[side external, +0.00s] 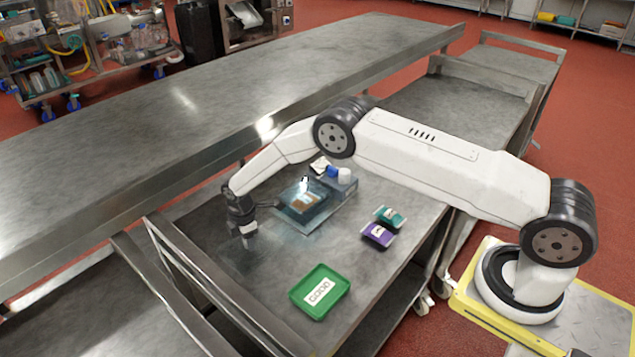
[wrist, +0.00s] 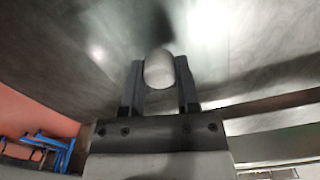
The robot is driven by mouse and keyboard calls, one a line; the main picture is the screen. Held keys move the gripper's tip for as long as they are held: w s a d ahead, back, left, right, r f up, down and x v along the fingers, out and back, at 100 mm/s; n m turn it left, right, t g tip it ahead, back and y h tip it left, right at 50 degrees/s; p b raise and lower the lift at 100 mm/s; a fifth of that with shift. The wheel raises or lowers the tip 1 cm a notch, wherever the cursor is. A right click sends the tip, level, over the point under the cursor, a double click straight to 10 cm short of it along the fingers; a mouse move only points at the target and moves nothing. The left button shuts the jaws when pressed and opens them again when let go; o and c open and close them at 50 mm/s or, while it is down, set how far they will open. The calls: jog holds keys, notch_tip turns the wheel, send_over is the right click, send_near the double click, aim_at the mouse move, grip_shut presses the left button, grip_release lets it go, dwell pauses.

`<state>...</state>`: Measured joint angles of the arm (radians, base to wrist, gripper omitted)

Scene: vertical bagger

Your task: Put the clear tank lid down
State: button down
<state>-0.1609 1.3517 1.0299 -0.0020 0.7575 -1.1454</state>
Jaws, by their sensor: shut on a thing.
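My gripper (side external: 248,240) points down low over the left part of the steel cart top. In the wrist view its fingers (wrist: 160,75) are shut on a pale rounded knob (wrist: 158,70), which appears to be the clear tank lid's handle. The lid's clear pane is barely visible; a faint tint shows around the gripper in the side view. Whether it touches the cart top cannot be told. The open-looking tank (side external: 304,199), with bluish contents and a brown item, stands just right of my gripper.
A green tray (side external: 302,305) labelled GOOD lies at the front. Teal (side external: 393,213) and purple (side external: 372,238) pouches lie to the right. A white cylinder (side external: 344,177) and a blue item stand behind the tank. A long steel table (side external: 180,125) borders the cart's far side.

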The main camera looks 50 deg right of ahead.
jog(key=shift+f, duration=0.1)
jog(key=shift+c, duration=1.7)
grip_release()
notch_tip(320, 180, up, 12)
